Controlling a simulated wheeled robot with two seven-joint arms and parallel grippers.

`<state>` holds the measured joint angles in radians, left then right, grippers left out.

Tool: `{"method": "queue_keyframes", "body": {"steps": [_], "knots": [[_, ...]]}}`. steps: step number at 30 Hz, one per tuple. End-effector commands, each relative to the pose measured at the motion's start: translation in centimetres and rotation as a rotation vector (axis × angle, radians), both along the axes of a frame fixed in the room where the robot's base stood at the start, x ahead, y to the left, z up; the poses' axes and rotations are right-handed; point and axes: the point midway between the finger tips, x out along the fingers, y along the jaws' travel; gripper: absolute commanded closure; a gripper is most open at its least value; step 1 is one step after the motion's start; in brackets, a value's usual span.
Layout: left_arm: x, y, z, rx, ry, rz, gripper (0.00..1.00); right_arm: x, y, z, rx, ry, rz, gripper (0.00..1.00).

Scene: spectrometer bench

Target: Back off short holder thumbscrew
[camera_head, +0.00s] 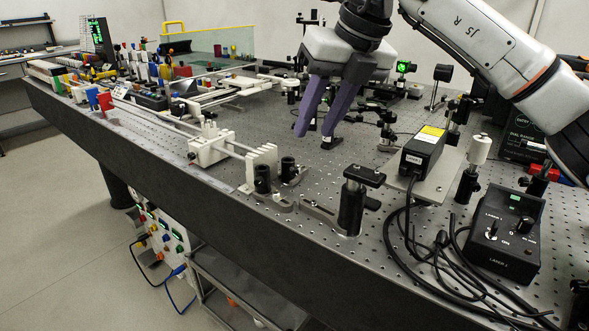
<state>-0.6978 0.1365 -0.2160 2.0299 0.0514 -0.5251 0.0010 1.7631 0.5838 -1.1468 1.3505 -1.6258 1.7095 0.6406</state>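My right gripper (314,134) hangs over the optical bench (240,210), its two purple fingers pointing down with a gap between them and nothing seen in it. Two short black post holders, a front one (263,181) and a rear one (288,169), stand near the front edge, below and left of the fingertips. A thicker black holder (351,207) with a flat clamp on top stands to their right. I cannot tell which of these is the short holder, and no thumbscrew is clear at this size. My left gripper is out of view.
A laser box (422,148) with a yellow label sits on a plate at right. A black control box (506,230) and loose cables (420,265) lie near the front edge. A white rail carriage (209,146) is left of the short holders. Several optic mounts stand behind the gripper.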

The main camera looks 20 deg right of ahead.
Motion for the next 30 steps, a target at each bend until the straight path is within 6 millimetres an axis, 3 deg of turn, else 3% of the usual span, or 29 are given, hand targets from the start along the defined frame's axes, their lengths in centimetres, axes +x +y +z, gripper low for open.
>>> {"method": "queue_keyframes", "body": {"steps": [18, 30], "knots": [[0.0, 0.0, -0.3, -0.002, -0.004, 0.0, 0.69, 3.1, 2.1, -8.5, 0.001, 0.001, 0.003, 0.68], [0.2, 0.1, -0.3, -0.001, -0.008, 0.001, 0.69, 3.5, 2.3, -9.4, 0.002, 0.0, 0.003, 0.68]]}}
